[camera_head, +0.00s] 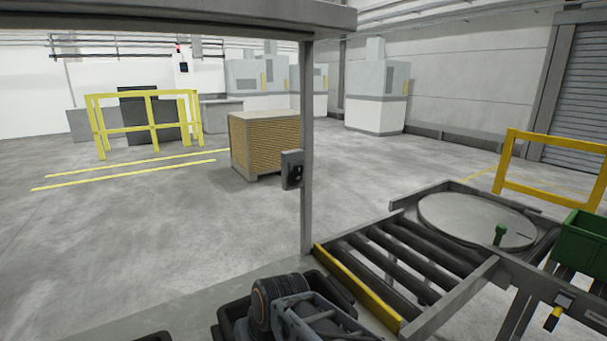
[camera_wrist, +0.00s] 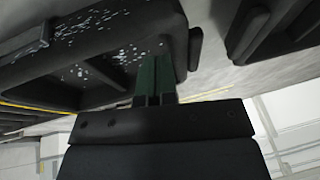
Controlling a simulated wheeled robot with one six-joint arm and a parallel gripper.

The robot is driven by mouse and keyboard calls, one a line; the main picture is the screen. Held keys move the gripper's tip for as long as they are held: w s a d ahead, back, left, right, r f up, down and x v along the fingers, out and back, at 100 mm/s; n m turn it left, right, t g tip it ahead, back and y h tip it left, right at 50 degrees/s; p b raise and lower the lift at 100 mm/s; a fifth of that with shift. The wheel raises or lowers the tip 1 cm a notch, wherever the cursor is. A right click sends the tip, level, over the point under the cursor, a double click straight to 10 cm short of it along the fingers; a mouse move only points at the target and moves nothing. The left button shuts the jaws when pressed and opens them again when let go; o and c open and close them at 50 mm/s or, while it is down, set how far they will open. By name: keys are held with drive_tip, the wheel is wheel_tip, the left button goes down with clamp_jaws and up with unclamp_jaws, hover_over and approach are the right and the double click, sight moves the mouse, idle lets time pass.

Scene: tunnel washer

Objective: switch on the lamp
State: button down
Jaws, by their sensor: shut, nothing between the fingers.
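A dark switch box (camera_head: 292,169) is fixed to the upright grey post in the head view, with a small light mark on its face. The post holds up a grey overhead beam (camera_head: 180,20). I cannot make out a lamp for certain. My gripper shows in the wrist view as two dark green fingers (camera_wrist: 155,78), closed together and empty. They point at a black bin (camera_wrist: 60,75) with pale specks inside; I cannot tell whether they touch it. In the head view my arm is low at the bottom middle, and the fingers are hidden there.
Black bins (camera_head: 228,318) stand close around my arm. A roller conveyor (camera_head: 385,262) with a yellow edge and a round turntable (camera_head: 475,222) lies to the right, beside a green crate (camera_head: 585,243). A brown stack (camera_head: 263,145) stands beyond the post. Open floor lies to the left.

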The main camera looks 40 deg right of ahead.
sight(299, 168)
drive_tip(key=w+d+r+m+t+y+b, duration=0.2)
drive_tip(key=w+d+r+m+t+y, duration=0.2)
drive_tip(key=w+d+r+m+t, duration=0.6)
drive_tip(key=d+r+m+t+h, duration=0.3)
drive_tip(key=d+r, duration=0.1)
drive_tip(key=d, duration=0.4)
drive_tip(key=d+r+m+t+h+b, duration=0.1)
drive_tip(key=d+r+m+t+h, duration=0.2)
drive_tip(key=d, duration=0.6)
wheel_tip(299, 168, up, 2)
drive_tip(key=shift+w+m+h, duration=0.3)
drive_tip(key=shift+w+m, duration=0.1)
drive_tip(key=shift+m, duration=0.2)
drive_tip(key=w+r+p, duration=0.1)
drive_tip(key=w, duration=0.3)
drive_tip(key=w+r+p, duration=0.1)
drive_tip(key=w+p, duration=0.1)
drive_tip(key=w, duration=0.2)
drive_tip(key=w+r+p, duration=0.1)
drive_tip(key=w, duration=0.3)
drive_tip(key=shift+w+d+p, duration=0.25)
drive_tip(key=shift+w+p, duration=0.05)
drive_tip(key=shift+w, duration=0.55)
